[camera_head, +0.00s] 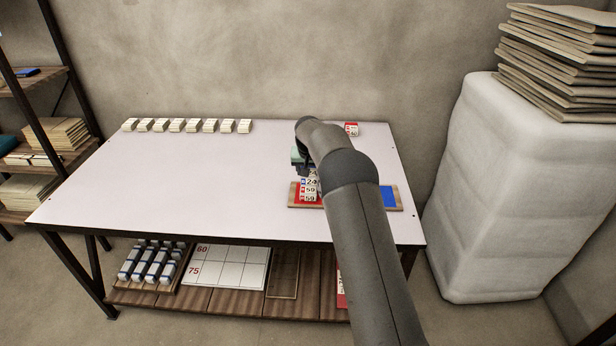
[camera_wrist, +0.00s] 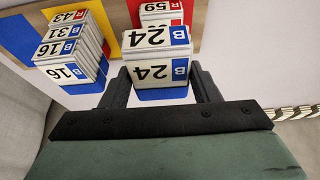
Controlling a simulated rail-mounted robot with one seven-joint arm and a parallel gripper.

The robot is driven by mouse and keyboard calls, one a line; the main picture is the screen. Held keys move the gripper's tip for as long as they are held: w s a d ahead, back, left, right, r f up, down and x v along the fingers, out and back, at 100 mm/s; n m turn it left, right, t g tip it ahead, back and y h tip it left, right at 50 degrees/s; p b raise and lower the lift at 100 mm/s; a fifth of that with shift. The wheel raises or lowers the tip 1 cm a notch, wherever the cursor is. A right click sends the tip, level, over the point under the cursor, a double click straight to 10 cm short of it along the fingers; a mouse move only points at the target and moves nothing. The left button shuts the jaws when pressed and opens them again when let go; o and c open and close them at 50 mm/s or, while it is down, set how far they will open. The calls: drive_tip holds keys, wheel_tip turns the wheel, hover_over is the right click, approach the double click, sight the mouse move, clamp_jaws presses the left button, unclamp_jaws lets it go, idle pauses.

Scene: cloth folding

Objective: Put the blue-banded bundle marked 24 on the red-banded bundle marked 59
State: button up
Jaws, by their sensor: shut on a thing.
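The blue-banded bundle marked 24 (camera_wrist: 152,74) is between the two fingers of my gripper (camera_wrist: 152,92), which is shut on it. In the head view the bundle 24 (camera_head: 312,182) appears just above the red-banded bundle marked 59 (camera_head: 309,198). That bundle 59 (camera_wrist: 160,8) also shows past the held bundle in the wrist view, partly cut by the frame edge. I cannot tell whether the two touch. The bundle 59 is at the red part of the wooden board (camera_head: 297,205). My arm hides part of the board and gripper in the head view.
A stack marked 16, 31 and 43 (camera_wrist: 72,52) stands close beside the held bundle in the wrist view. A row of bundles (camera_head: 177,125) and a red-marked bundle (camera_head: 351,129) line the table's back. The table's left is clear.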

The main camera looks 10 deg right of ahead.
sight(309, 188)
drive_tip(key=w+f, duration=0.2)
drive_tip(key=shift+w+f, duration=0.2)
drive_tip(key=shift+f, duration=0.2)
drive_tip(key=shift+w+f, duration=0.1)
drive_tip(key=shift+f, duration=1.65)
drive_tip(key=o, duration=1)
drive_tip(key=shift+p, duration=0.3)
